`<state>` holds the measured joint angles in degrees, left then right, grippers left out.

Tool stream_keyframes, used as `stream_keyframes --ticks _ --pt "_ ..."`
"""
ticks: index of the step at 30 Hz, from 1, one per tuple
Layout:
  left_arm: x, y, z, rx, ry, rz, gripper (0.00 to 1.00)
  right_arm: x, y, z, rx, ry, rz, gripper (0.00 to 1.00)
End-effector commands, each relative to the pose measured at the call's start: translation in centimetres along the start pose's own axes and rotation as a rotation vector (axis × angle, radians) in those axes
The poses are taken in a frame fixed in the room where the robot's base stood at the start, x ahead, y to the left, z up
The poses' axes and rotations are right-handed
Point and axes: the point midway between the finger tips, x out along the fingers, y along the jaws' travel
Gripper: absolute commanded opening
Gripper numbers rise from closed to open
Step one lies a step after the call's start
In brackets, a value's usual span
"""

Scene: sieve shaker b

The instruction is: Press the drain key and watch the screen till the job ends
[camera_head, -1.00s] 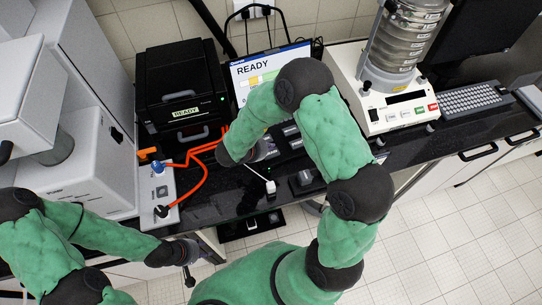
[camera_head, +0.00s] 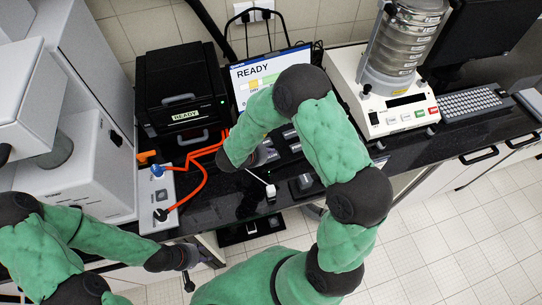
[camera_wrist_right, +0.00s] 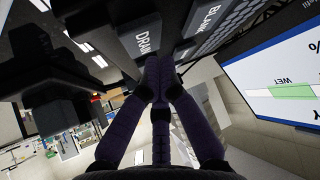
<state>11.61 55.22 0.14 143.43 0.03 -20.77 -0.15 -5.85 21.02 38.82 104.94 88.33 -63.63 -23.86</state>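The screen (camera_head: 268,78) stands at the back of the bench and reads READY, with yellow and green blocks below. Part of it, with a green WET bar, shows in the right wrist view (camera_wrist_right: 285,90). The dark drain key (camera_wrist_right: 143,42), lettered DRAIN, lies just ahead of my right gripper (camera_wrist_right: 160,68). That gripper's fingers are drawn together, empty, with their tips at the key's near edge; I cannot tell if they touch. In the head view my right arm partly hides the keys and the screen. My left gripper (camera_head: 188,270) hangs low before the bench; its fingers are unclear.
A key lettered BLANK (camera_wrist_right: 207,20) sits beside the drain key. A black box (camera_head: 180,85) labelled READY and a grey unit with orange cables (camera_head: 200,165) stand to the left. A sieve shaker (camera_head: 385,95) and a keyboard (camera_head: 467,103) stand to the right.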

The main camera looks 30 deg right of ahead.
Motion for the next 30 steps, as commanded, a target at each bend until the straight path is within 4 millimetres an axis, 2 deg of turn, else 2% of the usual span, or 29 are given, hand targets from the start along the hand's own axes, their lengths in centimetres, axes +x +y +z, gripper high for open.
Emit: stream_keyframes --ticks 30 --pt "-0.2 0.07 0.01 0.0 0.0 0.0 0.4 0.58 0.04 0.59 0.0 0.0 0.001 0.0"
